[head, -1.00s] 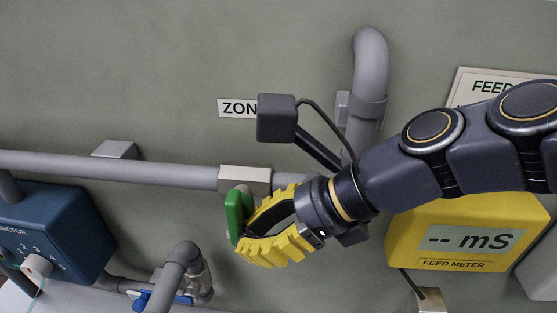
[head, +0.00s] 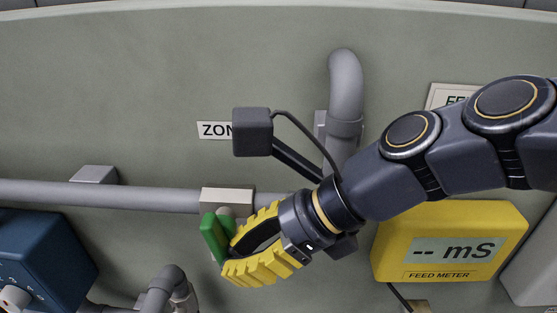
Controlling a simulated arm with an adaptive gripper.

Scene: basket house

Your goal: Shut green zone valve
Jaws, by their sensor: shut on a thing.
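The green valve handle (head: 214,238) sits on the front of a pale valve block (head: 226,199) on the grey horizontal pipe (head: 120,195). The handle is tilted, its top leaning left. My gripper (head: 227,255), with yellow ribbed fingers, comes from the right and is shut on the handle, at its lower right part. The fingertips hide part of the handle. A "ZON..." label (head: 214,130) on the wall above is partly covered by the dark box mounted on my arm.
A yellow feed meter (head: 450,240) hangs below my arm at the right. A blue injector box (head: 40,260) is at the lower left. A bent grey pipe (head: 346,85) rises behind my wrist, and another pipe elbow (head: 168,280) stands below the valve.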

